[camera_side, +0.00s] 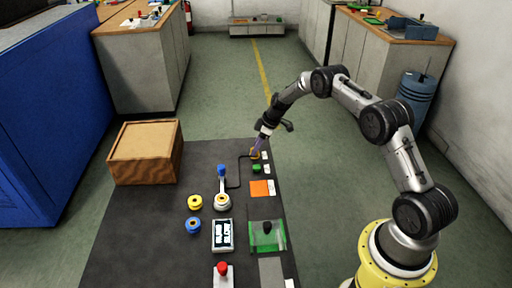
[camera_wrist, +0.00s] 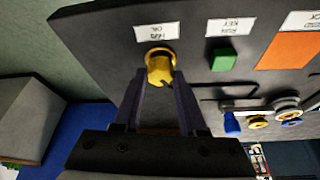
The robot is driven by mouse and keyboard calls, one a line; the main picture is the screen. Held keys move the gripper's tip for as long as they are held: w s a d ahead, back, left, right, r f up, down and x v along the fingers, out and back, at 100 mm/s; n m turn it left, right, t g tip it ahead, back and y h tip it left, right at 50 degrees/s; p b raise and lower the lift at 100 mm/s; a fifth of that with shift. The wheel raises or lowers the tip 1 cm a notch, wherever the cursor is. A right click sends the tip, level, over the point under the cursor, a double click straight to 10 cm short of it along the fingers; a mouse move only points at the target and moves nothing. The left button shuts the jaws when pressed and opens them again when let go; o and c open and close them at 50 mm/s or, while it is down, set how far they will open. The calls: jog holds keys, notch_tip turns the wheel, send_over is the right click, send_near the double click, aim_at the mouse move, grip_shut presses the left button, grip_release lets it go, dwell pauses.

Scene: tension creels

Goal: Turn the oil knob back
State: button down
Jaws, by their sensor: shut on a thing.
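The oil knob (camera_wrist: 160,67) is a yellow round knob on the dark panel, below a white label in the wrist view. The label looks to carry the word OIL, though its print is small. My gripper (camera_wrist: 159,84) has its two dark fingers on either side of the knob, shut on it. In the side view my gripper (camera_side: 257,147) reaches down to the panel's far right corner, where the knob (camera_side: 254,155) shows small and partly hidden by the fingers. How far the knob is turned cannot be told.
Close by are a green key (camera_wrist: 223,60) and an orange pad (camera_wrist: 288,50). A wooden box (camera_side: 145,152) sits at the far left.

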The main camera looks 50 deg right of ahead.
jog(key=shift+c, duration=2.3)
grip_release()
jog(key=v, duration=1.3)
jog(key=shift+s+r, duration=0.15)
jog(key=shift+r, duration=0.2)
